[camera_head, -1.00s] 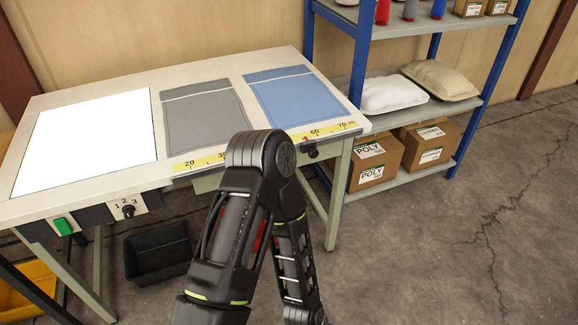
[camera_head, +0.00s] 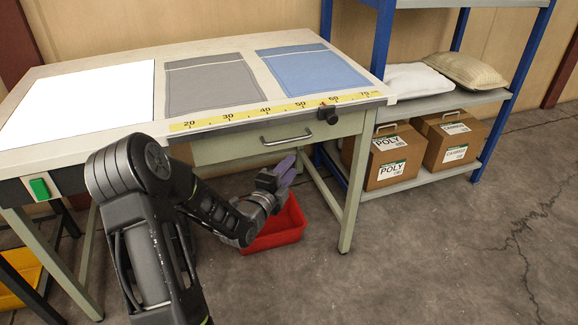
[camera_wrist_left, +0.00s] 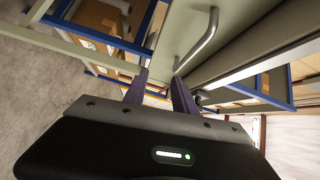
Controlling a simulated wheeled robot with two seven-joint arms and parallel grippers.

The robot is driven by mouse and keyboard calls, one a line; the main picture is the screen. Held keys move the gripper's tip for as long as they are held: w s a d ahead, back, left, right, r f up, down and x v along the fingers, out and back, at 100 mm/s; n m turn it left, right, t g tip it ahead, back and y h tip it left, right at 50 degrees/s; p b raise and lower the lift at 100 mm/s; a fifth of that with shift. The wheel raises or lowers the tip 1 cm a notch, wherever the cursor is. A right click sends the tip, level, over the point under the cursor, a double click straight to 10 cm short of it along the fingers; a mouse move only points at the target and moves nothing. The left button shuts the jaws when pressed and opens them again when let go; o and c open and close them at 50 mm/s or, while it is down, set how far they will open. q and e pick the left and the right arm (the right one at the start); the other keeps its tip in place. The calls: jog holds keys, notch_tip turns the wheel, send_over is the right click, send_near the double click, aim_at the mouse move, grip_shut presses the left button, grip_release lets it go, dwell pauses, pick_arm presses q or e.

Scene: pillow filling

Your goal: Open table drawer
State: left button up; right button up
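The table drawer (camera_head: 232,146) is a pale green front under the table's front edge, and it looks shut. Its metal bar handle (camera_head: 287,138) runs across the front; in the left wrist view the handle (camera_wrist_left: 201,42) shows above and to the right of the fingertips. My left gripper (camera_head: 286,171) has purple fingers and is just below the handle in the head view. In the left wrist view its two fingers (camera_wrist_left: 160,82) stand apart with nothing between them, and they do not enclose the handle. My right gripper is not in view.
The table (camera_head: 205,50) carries a grey cloth (camera_head: 212,84), a blue cloth (camera_head: 310,77) and a yellow ruler strip (camera_head: 275,110). A red bin (camera_head: 280,228) is on the floor below the gripper. A blue-framed shelf (camera_head: 430,180) with boxes stands right. Floor at the right is clear.

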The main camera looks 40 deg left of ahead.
aim_at(289, 141)
pick_arm(q)
jog(key=a+r+m, duration=0.1)
jog(key=s+a+r+m+t, duration=0.1)
jog(key=a+r, duration=0.1)
jog(key=shift+a+m+t+y, duration=0.25)
jog(key=shift+m+t+y, duration=0.05)
jog(key=shift+y, duration=0.1)
jog(key=shift+b+x, duration=0.4)
jog(key=shift+x, duration=3.5)
jog(key=shift+f, duration=0.15)
jog(key=shift+c, duration=0.2)
grip_shut()
